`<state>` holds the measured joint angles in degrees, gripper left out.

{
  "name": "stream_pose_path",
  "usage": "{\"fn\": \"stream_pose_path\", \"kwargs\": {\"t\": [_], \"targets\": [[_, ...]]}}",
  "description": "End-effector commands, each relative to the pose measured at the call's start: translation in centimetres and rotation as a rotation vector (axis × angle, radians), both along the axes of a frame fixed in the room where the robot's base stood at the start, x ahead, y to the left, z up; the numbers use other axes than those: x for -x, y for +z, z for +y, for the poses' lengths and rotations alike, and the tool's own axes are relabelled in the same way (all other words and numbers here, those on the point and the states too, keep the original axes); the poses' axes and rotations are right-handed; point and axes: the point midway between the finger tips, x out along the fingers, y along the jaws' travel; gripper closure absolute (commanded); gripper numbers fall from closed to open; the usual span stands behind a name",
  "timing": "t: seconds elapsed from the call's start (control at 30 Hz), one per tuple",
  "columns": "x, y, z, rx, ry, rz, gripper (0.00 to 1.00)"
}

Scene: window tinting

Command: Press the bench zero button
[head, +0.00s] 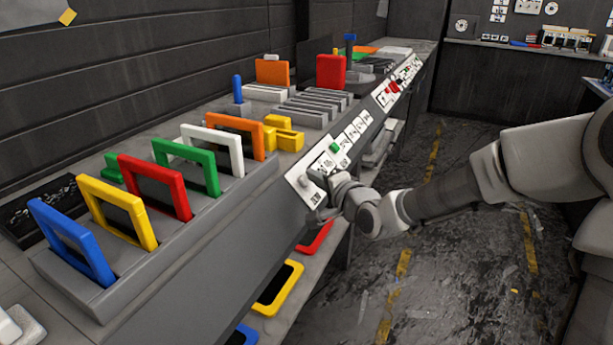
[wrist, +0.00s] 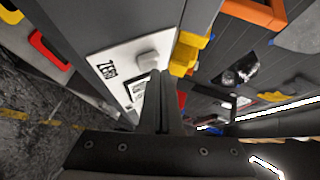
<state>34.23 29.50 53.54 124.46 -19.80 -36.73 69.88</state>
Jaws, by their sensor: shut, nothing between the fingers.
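A white plate (wrist: 103,55) with small black lettering, too blurred to read surely, is on the bench's sloped front edge. A pale grey button (wrist: 148,59) stands out from it in the wrist view. In the head view the plate (head: 299,180) is partly hidden behind my gripper (head: 322,192). My gripper's fingers are shut and empty, and in the wrist view their tips (wrist: 156,74) overlap the button's near side. I cannot tell whether they touch it.
A green button (head: 334,147) and more white labels run along the bench edge beyond. A rack (head: 190,240) of coloured frames stands on the near bench, with yellow blocks (head: 289,139) behind it. Coloured frames lie on the shelf below. The floor at right is open.

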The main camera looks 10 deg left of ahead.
Motion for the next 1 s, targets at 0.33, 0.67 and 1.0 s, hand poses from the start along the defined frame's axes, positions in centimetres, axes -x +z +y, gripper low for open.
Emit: {"fn": "stream_pose_path", "kwargs": {"t": [0.33, 0.67, 1.0], "targets": [[0.2, 0.6, -0.6, -0.001, 0.000, 0.001, 1.00], [0.4, 1.8, -1.3, -0.001, -0.002, 0.001, 1.00], [1.1, 3.9, -3.2, -0.001, -0.002, 0.001, 1.00]]}}
